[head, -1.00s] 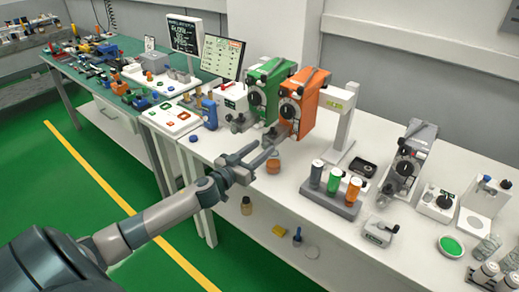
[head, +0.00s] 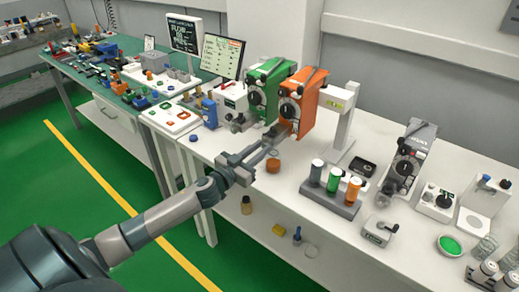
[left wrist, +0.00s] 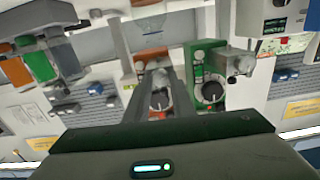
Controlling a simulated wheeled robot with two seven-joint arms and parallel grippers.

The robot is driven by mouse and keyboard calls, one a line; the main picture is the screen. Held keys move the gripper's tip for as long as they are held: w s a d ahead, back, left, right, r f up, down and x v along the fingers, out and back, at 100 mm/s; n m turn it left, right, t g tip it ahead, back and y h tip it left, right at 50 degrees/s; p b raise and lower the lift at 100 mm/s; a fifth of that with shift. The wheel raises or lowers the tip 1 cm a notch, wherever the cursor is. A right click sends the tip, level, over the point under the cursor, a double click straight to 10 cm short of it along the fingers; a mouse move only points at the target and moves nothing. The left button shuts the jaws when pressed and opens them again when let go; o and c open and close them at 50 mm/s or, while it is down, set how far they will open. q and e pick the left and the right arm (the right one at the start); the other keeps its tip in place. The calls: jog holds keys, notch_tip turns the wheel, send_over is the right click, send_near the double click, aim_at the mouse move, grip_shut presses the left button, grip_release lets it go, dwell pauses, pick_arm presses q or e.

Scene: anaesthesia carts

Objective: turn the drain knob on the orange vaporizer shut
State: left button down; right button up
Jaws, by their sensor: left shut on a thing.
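The orange vaporizer (head: 308,100) stands on the white bench beside the green vaporizer (head: 269,82), with a dark round dial on its front. My left gripper (head: 280,134) reaches in from the left to the low front of the orange vaporizer. Its fingers are close together and shut on the drain knob, which they largely hide in the head view. In the left wrist view, the two grey fingers (left wrist: 160,78) flank the grey drain fitting, with the orange vaporizer's dial (left wrist: 159,99) between them. The knob's exact angle cannot be told. My right gripper is not in view.
A rack of coloured bottles (head: 331,199) and a white stand (head: 341,120) are to the right. The bench front between the jar and the blue cap (head: 193,139) is mostly clear.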

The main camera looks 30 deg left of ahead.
pick_arm(q)
jog(key=m, duration=0.5)
jog(key=shift+d, duration=0.1)
jog(key=m, duration=1.4)
jog(key=shift+d+f+t+y+b, duration=0.1)
jog(key=shift+f+t+y+b, duration=0.15)
jog(key=shift+t+y+b, duration=0.05)
jog(key=c, duration=1.5)
grip_release()
jog(key=shift+s, duration=0.1)
